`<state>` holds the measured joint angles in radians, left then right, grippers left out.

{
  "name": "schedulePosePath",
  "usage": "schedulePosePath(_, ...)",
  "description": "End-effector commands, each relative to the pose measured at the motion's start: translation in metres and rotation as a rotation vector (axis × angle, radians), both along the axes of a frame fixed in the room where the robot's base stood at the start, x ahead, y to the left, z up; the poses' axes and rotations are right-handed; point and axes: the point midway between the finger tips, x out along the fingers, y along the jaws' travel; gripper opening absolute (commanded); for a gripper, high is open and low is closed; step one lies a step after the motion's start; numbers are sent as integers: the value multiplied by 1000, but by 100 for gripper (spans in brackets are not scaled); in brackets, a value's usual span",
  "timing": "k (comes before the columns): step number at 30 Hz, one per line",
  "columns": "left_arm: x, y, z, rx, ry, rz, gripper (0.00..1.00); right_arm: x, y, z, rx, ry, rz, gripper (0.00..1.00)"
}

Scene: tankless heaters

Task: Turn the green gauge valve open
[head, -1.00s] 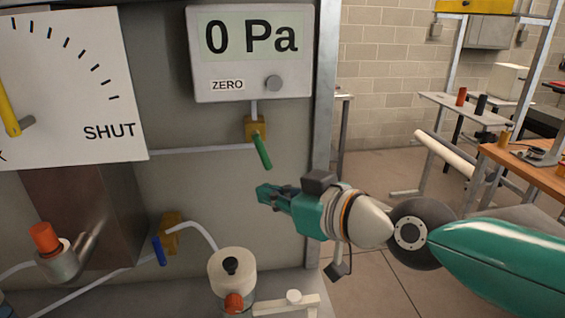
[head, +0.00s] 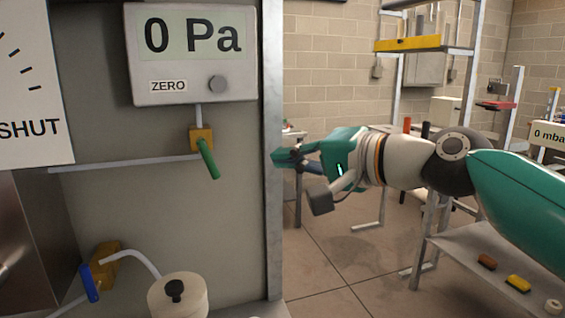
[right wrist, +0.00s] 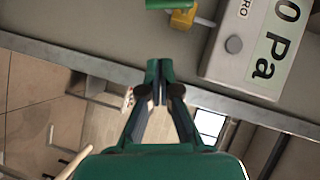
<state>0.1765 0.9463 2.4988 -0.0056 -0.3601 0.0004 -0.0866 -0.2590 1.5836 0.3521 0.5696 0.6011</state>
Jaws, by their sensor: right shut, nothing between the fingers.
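The green gauge valve handle (head: 208,158) hangs from a brass body (head: 201,138) below the pressure gauge (head: 190,52), which reads 0 Pa. The handle points down and slightly right. In the right wrist view the green handle (right wrist: 168,4) shows at the top edge, beside its yellow body (right wrist: 183,18). My right gripper (head: 276,157) is to the right of the handle, by the panel's right edge post, and apart from the handle. In the right wrist view its fingertips (right wrist: 160,70) are together and empty. My left gripper is out of view.
A blue-handled valve (head: 89,283) and a white capped container (head: 177,297) are at the lower left. A metal post (head: 271,120) edges the panel. A horizontal pipe (head: 125,163) runs left from the green valve. Shelving stands behind my right arm.

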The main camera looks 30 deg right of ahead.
Motion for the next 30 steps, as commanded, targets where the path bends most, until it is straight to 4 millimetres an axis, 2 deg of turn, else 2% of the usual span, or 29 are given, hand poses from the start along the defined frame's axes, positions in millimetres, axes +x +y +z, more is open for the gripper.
schedulePosePath(9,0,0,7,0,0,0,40,61,24,-12,-1,2,2,0)
schedulePosePath(12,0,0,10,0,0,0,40,74,33,-14,-2,2,5,0)
schedulePosePath(15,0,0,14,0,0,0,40,78,47,-19,-2,2,6,0)
schedulePosePath(21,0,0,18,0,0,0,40,84,61,-25,-1,1,3,0)
schedulePosePath(30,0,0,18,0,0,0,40,85,62,-26,-1,0,0,0)
